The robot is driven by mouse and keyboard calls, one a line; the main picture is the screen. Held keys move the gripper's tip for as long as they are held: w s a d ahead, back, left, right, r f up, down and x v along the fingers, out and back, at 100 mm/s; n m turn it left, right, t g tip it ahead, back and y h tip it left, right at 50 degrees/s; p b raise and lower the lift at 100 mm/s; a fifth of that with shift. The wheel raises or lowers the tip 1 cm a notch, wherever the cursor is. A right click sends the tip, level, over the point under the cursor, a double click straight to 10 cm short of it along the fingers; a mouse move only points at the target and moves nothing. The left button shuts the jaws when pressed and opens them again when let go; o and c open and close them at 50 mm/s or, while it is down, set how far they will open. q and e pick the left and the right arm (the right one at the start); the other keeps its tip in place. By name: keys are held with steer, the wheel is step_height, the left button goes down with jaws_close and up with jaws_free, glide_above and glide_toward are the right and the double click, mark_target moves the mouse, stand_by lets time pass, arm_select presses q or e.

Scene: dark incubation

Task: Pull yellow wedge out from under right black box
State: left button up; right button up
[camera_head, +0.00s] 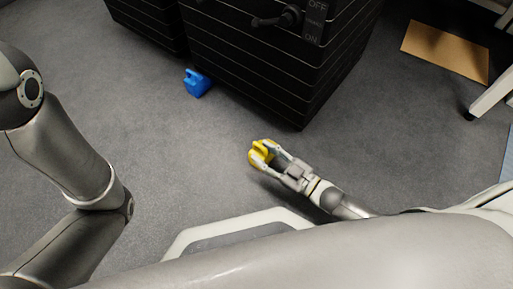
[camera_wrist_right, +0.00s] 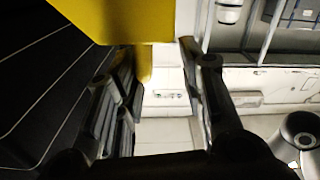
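The yellow wedge (camera_head: 259,153) is in front of the right black box (camera_head: 275,65), clear of its lower edge, with bare floor between them. My right gripper (camera_head: 266,156) has its fingers around the wedge. In the right wrist view, the yellow wedge (camera_wrist_right: 120,18) fills the top, and a narrow part of it hangs beside the left finger. The fingers of my right gripper (camera_wrist_right: 160,60) are apart there, with a gap to the right of that narrow part. My left arm enters at the left of the head view; its gripper is out of view.
A blue wedge (camera_head: 197,83) lies by the lower front edges of the black boxes. The left black box (camera_head: 147,20) stands beside the right one. A brown flat board (camera_head: 446,51) lies on the floor at the right. Grey carpet in front is free.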

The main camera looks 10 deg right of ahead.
steer(key=v, duration=0.8)
